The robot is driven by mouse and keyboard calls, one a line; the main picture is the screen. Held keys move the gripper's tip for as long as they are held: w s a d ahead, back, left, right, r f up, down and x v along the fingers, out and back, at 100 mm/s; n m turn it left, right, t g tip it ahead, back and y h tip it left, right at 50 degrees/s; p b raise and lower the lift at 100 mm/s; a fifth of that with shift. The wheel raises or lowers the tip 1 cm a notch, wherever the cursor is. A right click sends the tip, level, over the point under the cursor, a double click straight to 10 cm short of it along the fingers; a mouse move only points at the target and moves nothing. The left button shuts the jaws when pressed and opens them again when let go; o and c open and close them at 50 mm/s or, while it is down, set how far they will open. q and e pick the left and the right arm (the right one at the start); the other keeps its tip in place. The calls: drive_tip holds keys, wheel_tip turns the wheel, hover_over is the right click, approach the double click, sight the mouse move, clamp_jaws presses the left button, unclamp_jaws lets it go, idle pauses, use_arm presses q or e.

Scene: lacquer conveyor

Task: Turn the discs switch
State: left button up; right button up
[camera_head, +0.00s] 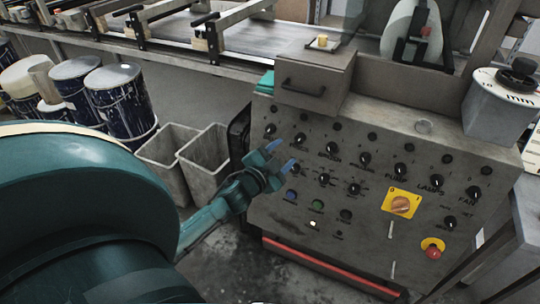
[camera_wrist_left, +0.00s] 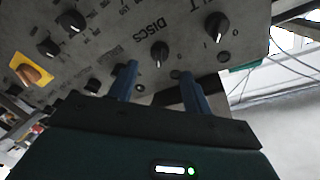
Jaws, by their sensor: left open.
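The discs switch is a black rotary knob (camera_head: 300,138) in the upper left of the grey control panel; its label shows just below it. It also shows as a black knob (camera_wrist_left: 159,53) beside the upside-down word DISCS in the left wrist view, with its pointer near vertical there. My left gripper (camera_head: 281,156) is open at the panel's left side. In the left wrist view its two blue fingers (camera_wrist_left: 160,85) point toward the panel, with the knob beyond and between their tips. It looks apart from the knob. My right gripper is not in view.
Neighbouring knobs are close, such as the belt knob (camera_wrist_left: 217,26) and the knob (camera_head: 329,147) to the right. A yellow-backed rotary switch (camera_head: 401,205) and a red emergency button (camera_head: 433,251) sit lower right. Grey bins (camera_head: 205,165) and paint drums (camera_head: 118,98) stand left.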

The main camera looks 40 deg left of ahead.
use_arm(q)
drive_tip(key=s, duration=0.6)
drive_tip(key=shift+s+d+r, duration=0.15)
drive_tip(key=shift+d+r, duration=0.1)
drive_tip(key=shift+r, duration=0.05)
